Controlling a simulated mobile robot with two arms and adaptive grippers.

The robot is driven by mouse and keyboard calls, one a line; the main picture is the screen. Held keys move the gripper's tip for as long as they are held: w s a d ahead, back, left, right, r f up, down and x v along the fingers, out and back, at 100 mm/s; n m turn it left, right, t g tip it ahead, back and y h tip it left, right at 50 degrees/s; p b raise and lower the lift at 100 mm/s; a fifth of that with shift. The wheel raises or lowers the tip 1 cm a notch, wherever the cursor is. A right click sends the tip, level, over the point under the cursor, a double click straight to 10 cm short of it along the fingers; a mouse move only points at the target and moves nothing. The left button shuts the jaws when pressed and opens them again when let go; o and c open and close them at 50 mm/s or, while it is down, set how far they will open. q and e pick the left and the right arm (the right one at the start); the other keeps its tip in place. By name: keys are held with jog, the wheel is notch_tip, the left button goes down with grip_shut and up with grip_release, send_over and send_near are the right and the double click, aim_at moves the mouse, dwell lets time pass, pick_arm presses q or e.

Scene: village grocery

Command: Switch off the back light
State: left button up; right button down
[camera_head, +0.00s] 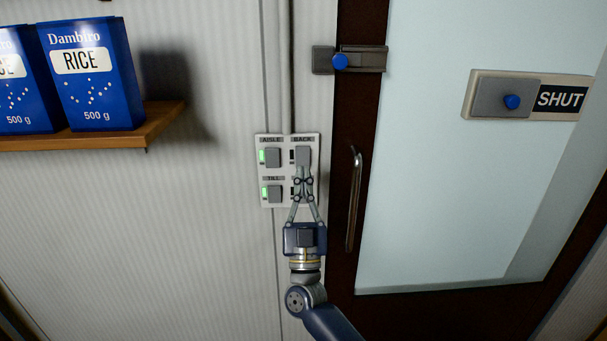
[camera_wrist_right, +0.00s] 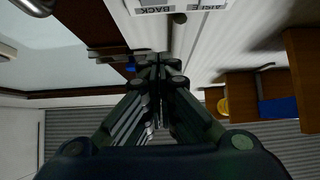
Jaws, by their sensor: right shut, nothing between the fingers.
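A pale switch panel (camera_head: 284,170) is on the wall left of the door. The switch under the BACK label (camera_head: 303,155) is grey, and the small indicator beside it is dark. The AISLE switch (camera_head: 273,157) and TILL switch (camera_head: 274,193) have green lit indicators. A fourth switch at lower right is mostly hidden behind my right gripper (camera_head: 303,172), its label covered. That gripper is shut and empty, tips at the lower edge of the BACK switch; I cannot tell whether they touch. The wrist view shows the shut fingers (camera_wrist_right: 160,60) and the panel's edge (camera_wrist_right: 180,4) upside down.
A SHUT sign (camera_head: 560,98) is on the glass. A wooden shelf (camera_head: 100,139) with blue rice boxes (camera_head: 90,75) sticks out at upper left.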

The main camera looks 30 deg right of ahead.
pick_arm(q)
jog(key=w+f+b, duration=0.1)
jog(key=f+b, duration=0.1)
jog(key=f, duration=0.1)
jog(key=shift+w+d+b, duration=0.3)
jog(key=shift+w+d, duration=0.05)
jog(key=shift+d, duration=0.05)
pick_arm(e)
jog(key=v, duration=0.7)
jog(key=shift+s, duration=0.3)
jog(key=shift+a, duration=0.1)
